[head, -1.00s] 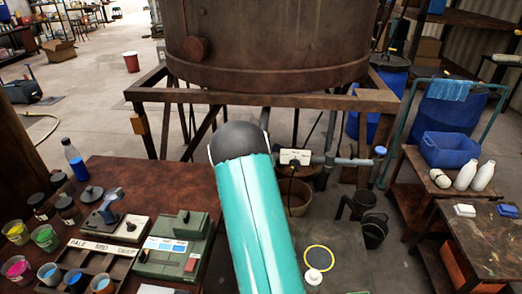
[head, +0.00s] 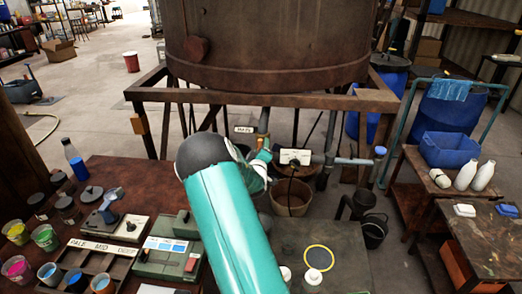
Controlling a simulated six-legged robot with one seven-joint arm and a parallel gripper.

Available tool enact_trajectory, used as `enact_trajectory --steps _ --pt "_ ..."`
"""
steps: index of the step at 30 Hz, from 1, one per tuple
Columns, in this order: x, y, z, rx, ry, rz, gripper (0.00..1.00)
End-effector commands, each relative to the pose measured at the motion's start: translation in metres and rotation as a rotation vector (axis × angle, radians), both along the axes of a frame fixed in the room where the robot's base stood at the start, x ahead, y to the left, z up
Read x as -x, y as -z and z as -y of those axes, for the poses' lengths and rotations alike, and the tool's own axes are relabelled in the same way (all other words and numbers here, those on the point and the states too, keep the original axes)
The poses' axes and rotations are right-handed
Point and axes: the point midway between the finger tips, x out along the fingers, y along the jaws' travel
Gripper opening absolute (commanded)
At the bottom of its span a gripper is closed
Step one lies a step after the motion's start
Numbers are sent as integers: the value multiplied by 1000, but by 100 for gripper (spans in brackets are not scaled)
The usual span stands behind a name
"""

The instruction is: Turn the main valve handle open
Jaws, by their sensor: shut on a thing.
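The rusty vat (head: 270,45) stands on a frame at the back. A white label reading MAIN (head: 244,130) hangs below the frame, beside a brass-coloured vertical pipe (head: 264,122). My gripper (head: 264,156) is at the lower part of this pipe, just right of and below the label, and is shut on the main valve handle. The handle itself is mostly hidden by the gripper, so its angle cannot be told. My teal arm reaches up from the bottom and covers the area to the lower left.
A second white label (head: 295,157) and a grey side pipe (head: 345,161) sit close right of my gripper. A bucket (head: 292,198) stands below. A dark red bench (head: 110,185) with paint pots is at left; a grey table (head: 340,250) is at lower right.

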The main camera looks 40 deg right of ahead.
Motion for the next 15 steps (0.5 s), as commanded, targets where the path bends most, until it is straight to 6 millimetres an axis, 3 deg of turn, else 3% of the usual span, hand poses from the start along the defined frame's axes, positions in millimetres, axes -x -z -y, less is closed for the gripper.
enact_trajectory --steps 10,11,13,15 --pt "0 1 0 8 -2 -14 32" --pt "0 1 0 8 -2 -14 58" --pt "0 1 0 7 -2 -12 72" --pt "0 1 0 7 -2 -10 73"
